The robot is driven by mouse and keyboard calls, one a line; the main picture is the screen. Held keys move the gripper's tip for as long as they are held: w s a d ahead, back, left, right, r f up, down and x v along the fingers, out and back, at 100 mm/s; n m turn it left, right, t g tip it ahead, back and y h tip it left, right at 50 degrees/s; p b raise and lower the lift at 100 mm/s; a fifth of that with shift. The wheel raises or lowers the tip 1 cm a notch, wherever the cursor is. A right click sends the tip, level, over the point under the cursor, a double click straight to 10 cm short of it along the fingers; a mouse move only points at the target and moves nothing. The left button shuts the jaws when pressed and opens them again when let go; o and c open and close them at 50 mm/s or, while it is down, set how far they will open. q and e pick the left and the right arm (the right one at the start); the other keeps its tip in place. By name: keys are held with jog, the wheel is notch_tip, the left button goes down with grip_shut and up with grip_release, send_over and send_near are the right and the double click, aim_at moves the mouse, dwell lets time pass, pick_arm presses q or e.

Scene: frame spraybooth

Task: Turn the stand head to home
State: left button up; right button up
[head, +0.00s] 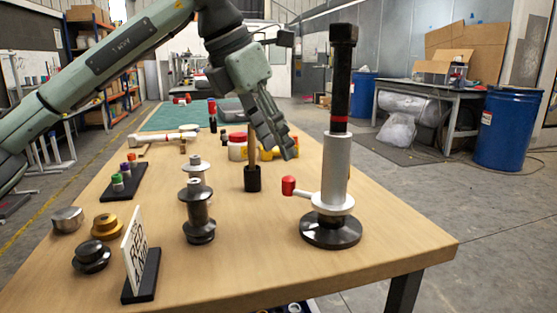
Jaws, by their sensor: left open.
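The stand (336,175) stands upright at the right of the table in the head view. It has a round black base, a silver column and a black post with a red ring. Its dark block-shaped head (344,34) is at the top of the post. A red-knobbed lever (289,186) sticks out to the left, low on the column. My left gripper (284,148) hangs left of the column with its fingers pointing down and to the right. It is open, looks empty, and appears apart from the stand. My right gripper is out of view.
The wooden table (270,270) is bare at front centre. Left of the stand are a black cup (252,179) with a wooden handle, a black spool-shaped part (199,217), a patterned card (135,250), several round knobs and a black rack (117,190). Blue barrels (506,128) stand beyond.

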aim_at(287, 177)
pick_arm(q)
jog(key=shift+y, duration=0.4)
jog(key=x, duration=0.7)
jog(key=shift+a+f, duration=0.1)
jog(key=shift+f, duration=0.05)
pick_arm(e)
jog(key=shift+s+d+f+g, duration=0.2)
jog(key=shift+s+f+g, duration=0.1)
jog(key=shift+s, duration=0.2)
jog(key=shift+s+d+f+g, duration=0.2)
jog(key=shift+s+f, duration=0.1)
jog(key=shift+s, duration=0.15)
pick_arm(q)
grip_shut()
